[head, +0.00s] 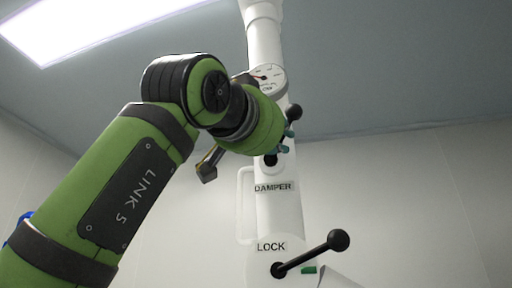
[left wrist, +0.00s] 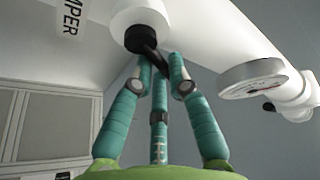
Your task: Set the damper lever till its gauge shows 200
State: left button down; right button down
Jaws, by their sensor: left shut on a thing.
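The damper lever (head: 294,112) is black with a round knob and stands on the white column above the DAMPER label (head: 273,188). Its knob points up and slightly right. My left gripper (head: 286,142), with teal fingers, is shut on the lever, partly hidden by my own arm. In the left wrist view, the fingers (left wrist: 161,65) close around the dark lever (left wrist: 146,42) near its white hub. The round gauge (head: 271,77) sits on the column above the lever; its needle shows but the numbers are too small to read. The gauge (left wrist: 252,78) is edge-on in the left wrist view. My right gripper is out of view.
Below is a second black lever (head: 312,254) with a ball knob, beside the LOCK label (head: 271,247). A pale handle-like loop (head: 242,205) stands left of the column. A green patch (head: 309,270) shows near the lower lever. Space right of the column looks clear.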

pick_arm(q)
jog(key=shift+a+r+n+t+b, duration=0.2)
jog(key=shift+n+t+b, duration=0.1)
jog(key=shift+n+b, duration=0.25)
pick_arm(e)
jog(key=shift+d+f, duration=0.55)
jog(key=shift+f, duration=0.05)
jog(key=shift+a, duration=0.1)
pick_arm(q)
jog(key=shift+r, duration=0.15)
jog(key=c, duration=1.2)
grip_release()
jog(key=shift+w+d+f+y, duration=0.2)
jog(key=shift+w+y, duration=0.1)
jog(key=v, duration=1.2)
jog(key=shift+a, duration=0.1)
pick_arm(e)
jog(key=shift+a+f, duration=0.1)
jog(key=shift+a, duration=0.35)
